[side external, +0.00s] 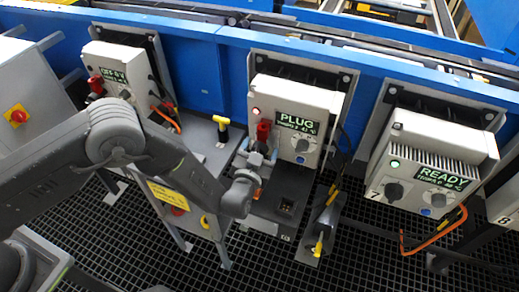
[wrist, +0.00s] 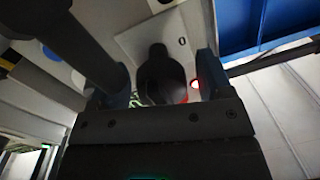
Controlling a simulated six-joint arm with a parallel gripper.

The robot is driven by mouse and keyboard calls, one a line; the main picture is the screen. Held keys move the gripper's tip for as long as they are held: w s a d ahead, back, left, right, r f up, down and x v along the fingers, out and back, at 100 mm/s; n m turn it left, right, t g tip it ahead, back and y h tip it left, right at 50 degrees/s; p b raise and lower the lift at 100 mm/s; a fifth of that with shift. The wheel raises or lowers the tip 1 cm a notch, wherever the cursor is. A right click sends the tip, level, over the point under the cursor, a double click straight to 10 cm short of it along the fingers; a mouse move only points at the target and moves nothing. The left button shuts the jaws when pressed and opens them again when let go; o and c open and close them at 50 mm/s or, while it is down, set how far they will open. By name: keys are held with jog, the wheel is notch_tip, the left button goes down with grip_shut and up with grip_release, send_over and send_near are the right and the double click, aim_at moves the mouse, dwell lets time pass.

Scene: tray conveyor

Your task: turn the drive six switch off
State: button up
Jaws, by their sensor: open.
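The middle drive box (side external: 311,94) shows PLUG on its green display (side external: 297,122). Its own number is hidden, but the box to its right is marked 7. A red switch (side external: 264,128) sticks out at its left side, below a small red lamp (side external: 256,110). My gripper (side external: 262,152) is just below and in front of that switch. In the wrist view a dark handle with red at its base (wrist: 160,75) stands between the open fingers of my gripper (wrist: 160,85). I cannot tell whether either finger touches it.
The drive box marked 7 (side external: 437,146) reads READY. A yellow-handled post (side external: 221,122) and a grey cabinet with a red button (side external: 18,115) are left of my gripper. Cables hang between the boxes.

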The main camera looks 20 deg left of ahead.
jog(key=c, duration=0.9)
jog(key=shift+n, duration=1.6)
jog(key=o, duration=0.9)
jog(key=s+d, duration=0.1)
jog(key=s, duration=1.2)
jog(key=shift+s, duration=0.4)
jog(key=shift+r, duration=0.1)
